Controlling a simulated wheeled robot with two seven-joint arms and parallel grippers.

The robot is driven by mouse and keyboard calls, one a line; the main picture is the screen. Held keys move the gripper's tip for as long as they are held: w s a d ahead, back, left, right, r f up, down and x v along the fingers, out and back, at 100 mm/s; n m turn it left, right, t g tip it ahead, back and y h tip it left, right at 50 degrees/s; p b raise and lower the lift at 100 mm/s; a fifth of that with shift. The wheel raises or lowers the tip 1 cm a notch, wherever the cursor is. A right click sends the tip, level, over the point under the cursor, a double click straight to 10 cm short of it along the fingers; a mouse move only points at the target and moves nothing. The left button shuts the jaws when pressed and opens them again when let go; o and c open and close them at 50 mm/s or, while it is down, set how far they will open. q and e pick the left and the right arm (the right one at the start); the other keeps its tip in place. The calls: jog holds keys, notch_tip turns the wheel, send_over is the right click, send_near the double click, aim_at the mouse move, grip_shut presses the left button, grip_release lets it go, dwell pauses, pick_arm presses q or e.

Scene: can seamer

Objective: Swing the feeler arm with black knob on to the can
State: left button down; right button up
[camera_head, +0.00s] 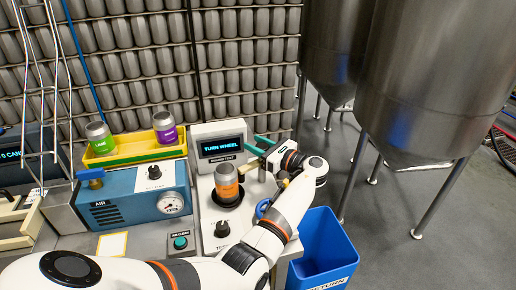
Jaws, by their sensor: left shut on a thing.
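The can (227,185), silver with an orange band, stands upright in a dark round seat on the white tester. My left gripper (257,146), with teal fingers, is at the right of the tester's screen, behind and to the right of the can. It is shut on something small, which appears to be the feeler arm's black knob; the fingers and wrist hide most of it. My right gripper is not in view.
The tester's screen (222,147) reads "TURN WHEEL". A blue wheel (262,208) is partly behind my arm. A blue air box (130,195) and a yellow tray (135,152) with two cans are left. A blue bin (325,245) stands right.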

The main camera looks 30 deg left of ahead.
pick_arm(q)
jog(key=shift+g, duration=0.3)
jog(key=c, duration=0.9)
grip_release()
jog(key=shift+d, duration=0.1)
jog(key=d+b, duration=0.1)
jog(key=d, duration=0.3)
jog(key=d+b, duration=0.1)
jog(key=d, duration=0.3)
jog(key=d+b, duration=0.1)
jog(key=d, duration=0.2)
jog(key=shift+s+d, duration=0.25)
jog(key=shift+d, duration=0.15)
